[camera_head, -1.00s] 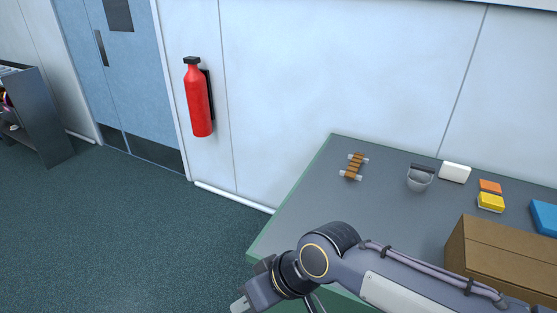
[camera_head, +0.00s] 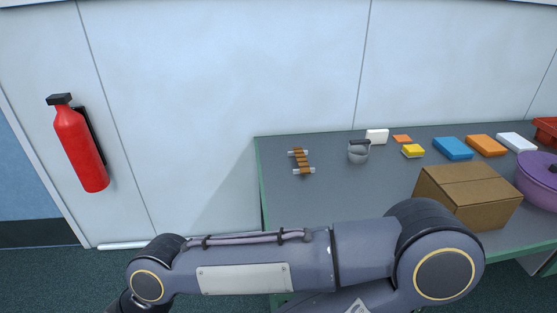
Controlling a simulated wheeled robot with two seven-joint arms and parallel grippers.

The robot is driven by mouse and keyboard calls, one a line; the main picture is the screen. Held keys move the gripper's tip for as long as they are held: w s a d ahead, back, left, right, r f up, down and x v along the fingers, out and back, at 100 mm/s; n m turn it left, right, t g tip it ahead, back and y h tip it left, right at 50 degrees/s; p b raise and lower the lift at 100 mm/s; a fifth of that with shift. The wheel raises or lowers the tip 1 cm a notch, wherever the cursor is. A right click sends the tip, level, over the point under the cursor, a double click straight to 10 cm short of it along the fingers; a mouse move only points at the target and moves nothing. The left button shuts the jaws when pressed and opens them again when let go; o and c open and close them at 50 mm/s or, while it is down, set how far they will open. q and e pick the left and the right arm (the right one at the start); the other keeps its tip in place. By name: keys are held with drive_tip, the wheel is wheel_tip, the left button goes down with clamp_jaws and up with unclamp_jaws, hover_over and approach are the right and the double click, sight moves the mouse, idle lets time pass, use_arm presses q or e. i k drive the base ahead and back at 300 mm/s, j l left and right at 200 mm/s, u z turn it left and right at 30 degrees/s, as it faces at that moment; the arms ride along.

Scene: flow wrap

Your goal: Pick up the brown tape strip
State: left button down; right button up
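The brown tape strip (camera_head: 301,161) lies at the left end of the grey table (camera_head: 336,186). It looks like several brown bands across two pale rods, and nothing visible touches it. One of my arms stretches across the bottom of the view, in front of the table, with its far end running off the lower left. Neither gripper shows in the picture, so their opening is hidden.
A metal cup-like container (camera_head: 358,153) stands right of the strip. A fire extinguisher (camera_head: 80,145) hangs on the wall.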

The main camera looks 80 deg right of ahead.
sight(303, 164)
drive_tip(key=i+l+z, duration=0.15)
drive_tip(key=i+z, duration=0.65)
drive_tip(key=z, duration=0.15)
drive_tip(key=i+j+z, duration=0.2)
drive_tip(key=i+z, duration=0.3)
drive_tip(key=i+l+z, duration=0.25)
drive_tip(key=i+z, duration=0.65)
drive_tip(key=i, duration=0.15)
drive_tip(key=i+l+z, duration=0.75)
drive_tip(key=i+l, duration=0.05)
drive_tip(key=i, duration=0.05)
